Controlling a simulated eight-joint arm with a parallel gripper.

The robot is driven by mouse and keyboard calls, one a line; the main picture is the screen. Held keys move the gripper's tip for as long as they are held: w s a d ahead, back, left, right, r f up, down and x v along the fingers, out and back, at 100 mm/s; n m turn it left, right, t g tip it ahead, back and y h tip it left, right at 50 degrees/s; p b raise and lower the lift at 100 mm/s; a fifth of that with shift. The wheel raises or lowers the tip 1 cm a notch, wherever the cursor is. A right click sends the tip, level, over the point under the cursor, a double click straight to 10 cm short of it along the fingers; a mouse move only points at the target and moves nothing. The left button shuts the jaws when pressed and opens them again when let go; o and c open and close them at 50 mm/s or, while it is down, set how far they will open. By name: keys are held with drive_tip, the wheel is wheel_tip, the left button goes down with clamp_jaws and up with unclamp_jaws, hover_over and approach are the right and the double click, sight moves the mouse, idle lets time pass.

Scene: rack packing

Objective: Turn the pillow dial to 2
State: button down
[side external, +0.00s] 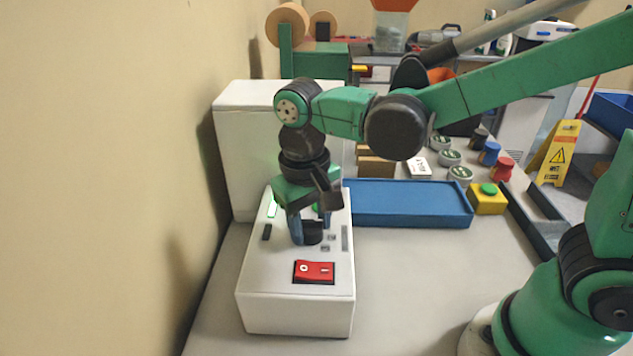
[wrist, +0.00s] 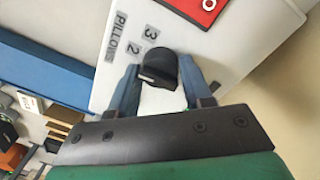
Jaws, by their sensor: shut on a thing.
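The pillow dial (wrist: 163,66) is a black knob on the sloped top of a white machine (side external: 290,315). In the wrist view my gripper (wrist: 160,80) has one blue finger on each side of the knob and is shut on it. A pale mark shows on the knob's lower left edge, not in line with the labels 2 (wrist: 133,50) and 3 (wrist: 151,32). Any further number is hidden by a finger. The word PILLOW (wrist: 115,38) is beside them. In the side view my gripper (side external: 305,236) reaches down onto the knob (side external: 314,229), which is partly covered.
A red rocker switch (side external: 314,272) is on the machine's near end. A blue tray (side external: 410,219) and a yellow box with a green button (side external: 487,203) stand to the right. Several tins and boxes lie behind. A wall is close on the left; the front table is clear.

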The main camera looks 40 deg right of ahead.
sight(310, 221)
drive_tip(key=shift+a+m, duration=0.1)
drive_tip(key=shift+m, duration=0.3)
drive_tip(key=shift+c, duration=1.9)
unclamp_jaws()
drive_tip(key=shift+a+r, duration=0.15)
drive_tip(key=shift+r, duration=2.65)
drive_tip(key=s+d+f+n+t, duration=0.1)
drive_tip(key=s+d+n+t, duration=0.1)
drive_tip(key=d+t, duration=0.5)
drive_tip(key=shift+s+d+f+y, duration=0.3)
drive_tip(key=shift+d+f+y, duration=0.1)
drive_tip(key=shift+d, duration=1)
